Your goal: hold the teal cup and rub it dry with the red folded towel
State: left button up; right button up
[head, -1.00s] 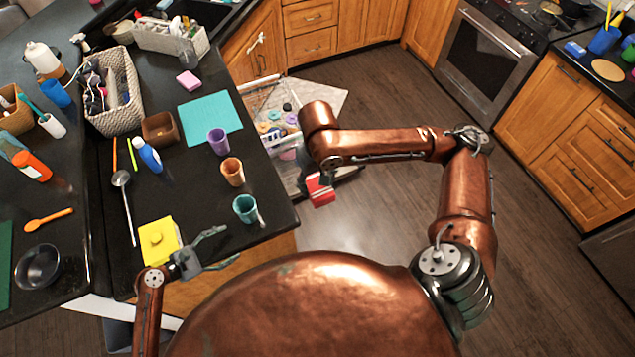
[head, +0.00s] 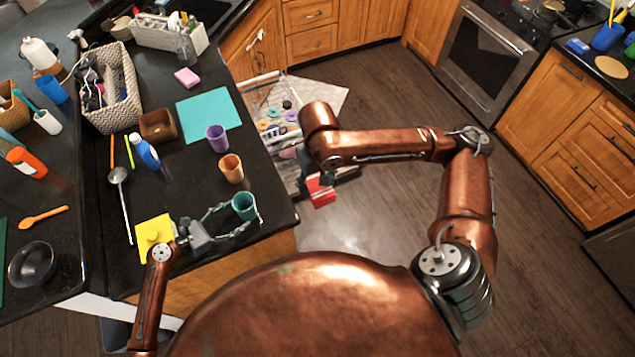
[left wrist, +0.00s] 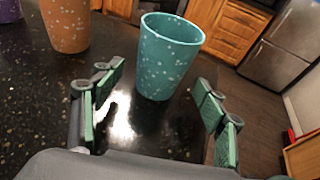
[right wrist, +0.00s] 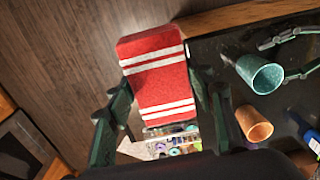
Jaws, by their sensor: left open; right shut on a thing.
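The speckled teal cup (head: 244,206) stands upright near the counter's right corner. My left gripper (head: 245,215) is open with its fingers spread to either side of the cup. In the left wrist view the teal cup (left wrist: 168,58) stands ahead between the open fingers (left wrist: 160,105), and no contact shows. My right gripper (right wrist: 162,100) is shut on the red folded towel (right wrist: 160,70), which has white stripes. In the head view the towel (head: 322,197) hangs beyond the counter's edge, to the right of the cup, partly hidden by my right arm.
An orange cup (head: 231,168) and a purple cup (head: 217,138) stand behind the teal cup. A teal mat (head: 208,114) lies farther back. An open drawer or rack (head: 270,110) stands beside the counter.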

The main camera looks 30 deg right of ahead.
aim_at(246, 208)
pick_arm(q)
jog(key=shift+p+x, duration=0.35)
jog(key=shift+x, duration=1.5)
jog(key=shift+c, duration=0.3)
jog(key=c, duration=0.9)
jog(key=o, duration=0.6)
jog(key=shift+c, duration=0.5)
jog(key=c, duration=0.9)
